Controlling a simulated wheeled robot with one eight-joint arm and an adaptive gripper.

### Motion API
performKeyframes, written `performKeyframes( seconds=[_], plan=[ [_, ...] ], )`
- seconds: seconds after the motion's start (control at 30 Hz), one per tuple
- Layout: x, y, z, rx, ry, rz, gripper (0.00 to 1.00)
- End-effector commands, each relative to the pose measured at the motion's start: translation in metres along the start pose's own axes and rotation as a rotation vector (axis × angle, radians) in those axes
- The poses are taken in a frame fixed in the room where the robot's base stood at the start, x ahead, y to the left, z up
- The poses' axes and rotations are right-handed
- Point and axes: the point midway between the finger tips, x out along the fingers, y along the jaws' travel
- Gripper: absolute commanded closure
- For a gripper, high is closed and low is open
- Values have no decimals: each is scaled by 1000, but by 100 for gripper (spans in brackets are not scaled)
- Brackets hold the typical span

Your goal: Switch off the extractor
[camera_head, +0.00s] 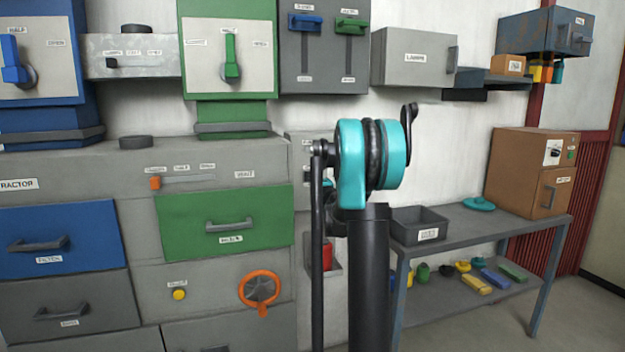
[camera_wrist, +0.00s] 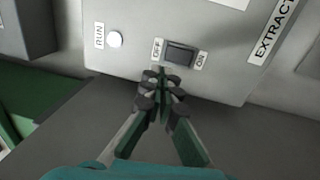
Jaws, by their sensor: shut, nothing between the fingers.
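In the wrist view a grey panel (camera_wrist: 130,35) carries a dark rocker switch (camera_wrist: 180,54) between the printed words OFF and ON. A label that starts with EXTRACT (camera_wrist: 272,32) is at its right. A pale round RUN lamp (camera_wrist: 115,39) is at its left. My gripper (camera_wrist: 163,76) is shut and empty, with its tips just below the switch in the picture, towards its OFF end. I cannot tell whether the tips touch it or which way the rocker is tipped. In the head view my arm hides the gripper, and I cannot make out the switch.
Blue (camera_head: 57,238) and green (camera_head: 190,215) drawer fronts, a yellow button (camera_head: 180,294) and an orange-rimmed wheel (camera_head: 244,287) are on the left bench. A grey table (camera_head: 480,225) with an open bin (camera_head: 418,221) and brown cabinet (camera_head: 515,165) stands right. The floor at lower right is clear.

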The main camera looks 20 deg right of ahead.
Motion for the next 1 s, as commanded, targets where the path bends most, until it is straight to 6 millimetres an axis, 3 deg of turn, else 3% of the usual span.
performKeyframes(
  seconds=[0.2, 0.4, 1.0],
  plan=[
    [-39, 10, 1, -1, -1, 0, 100],
    [-58, 15, 1, -1, -1, 0, 100],
    [-64, 16, 0, 5, -5, -1, 100]
  ],
)
